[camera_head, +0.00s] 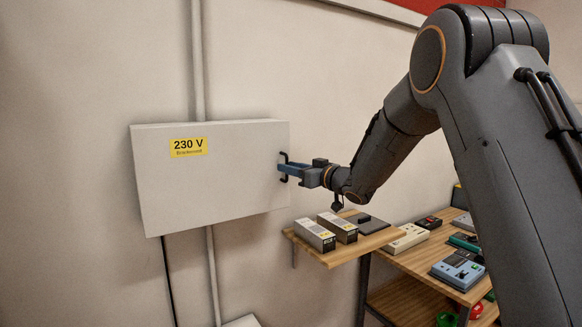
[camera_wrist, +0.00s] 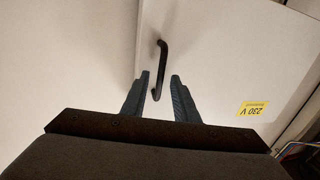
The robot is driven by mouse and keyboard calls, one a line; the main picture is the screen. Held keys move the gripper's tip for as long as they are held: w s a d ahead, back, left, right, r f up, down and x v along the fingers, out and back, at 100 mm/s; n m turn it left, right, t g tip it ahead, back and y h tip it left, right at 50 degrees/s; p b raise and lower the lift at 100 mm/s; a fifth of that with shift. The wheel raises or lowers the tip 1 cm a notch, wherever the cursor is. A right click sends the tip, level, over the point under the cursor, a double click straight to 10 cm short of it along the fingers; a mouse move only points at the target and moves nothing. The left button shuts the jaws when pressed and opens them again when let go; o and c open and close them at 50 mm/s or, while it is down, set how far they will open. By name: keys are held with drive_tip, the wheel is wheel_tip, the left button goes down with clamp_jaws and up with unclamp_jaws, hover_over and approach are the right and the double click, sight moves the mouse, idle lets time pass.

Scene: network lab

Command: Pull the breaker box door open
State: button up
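The breaker box (camera_head: 215,185) is a pale, flat box on the wall with a yellow 230 V label (camera_head: 188,147). Its door (camera_wrist: 215,60) looks closed; I see no gap along its edge. The black bar handle (camera_wrist: 164,60) is near the door's right edge in the head view and near its left edge in the wrist view, which is upside down. My gripper (camera_head: 285,169) is at the handle. In the wrist view its two blue fingers (camera_wrist: 161,76) are open, one on each side of the handle, with space visible between them and the bar.
A wooden shelf (camera_head: 330,258) with two boxed modules (camera_head: 316,235) juts out below and right of the breaker box. A workbench (camera_head: 408,262) with several devices stands farther right. Conduit (camera_head: 197,60) runs up the wall. The wall left of the box is clear.

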clamp_jaws()
idle(1.4)
